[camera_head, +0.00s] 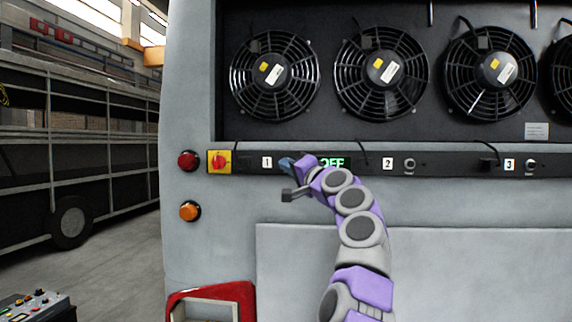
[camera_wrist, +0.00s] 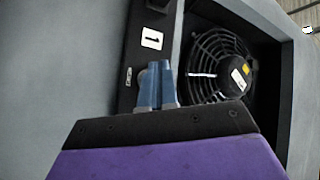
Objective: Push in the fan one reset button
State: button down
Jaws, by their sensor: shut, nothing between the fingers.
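In the head view, fan one (camera_head: 297,76) is the leftmost black fan, above the control strip with the label 1 (camera_head: 267,162). My gripper (camera_head: 286,163) is at the strip just right of that label, its blue fingers shut and empty. In the wrist view the fingers (camera_wrist: 157,84) point at the strip just below the label 1 (camera_wrist: 152,39), with fan one (camera_wrist: 216,66) to their right. The fan one reset button is hidden by my gripper in the head view. A greyish edge shows behind the left finger in the wrist view; I cannot tell if they touch.
A green OFF display (camera_head: 332,162) is right behind my wrist.

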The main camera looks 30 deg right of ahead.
dwell(0.4)
jog(key=shift+s+a+b, duration=0.25)
jog(key=shift+s+b, duration=0.2)
jog(key=shift+b, duration=0.15)
jog(key=shift+s+a+b, duration=0.2)
jog(key=shift+s+b, duration=0.25)
jog(key=shift+b, duration=0.15)
jog(key=shift+w, duration=0.1)
jog(key=shift+a, duration=0.1)
jog(key=shift+s+a+b, duration=0.45)
jog(key=shift+s+b, duration=0.25)
jog(key=shift+b, duration=0.1)
jog(key=shift+s+a+b, duration=0.5)
jog(key=shift+s+b, duration=0.25)
jog(key=shift+s+a+b, duration=0.45)
jog(key=shift+s+b, duration=0.25)
jog(key=shift+b, duration=0.1)
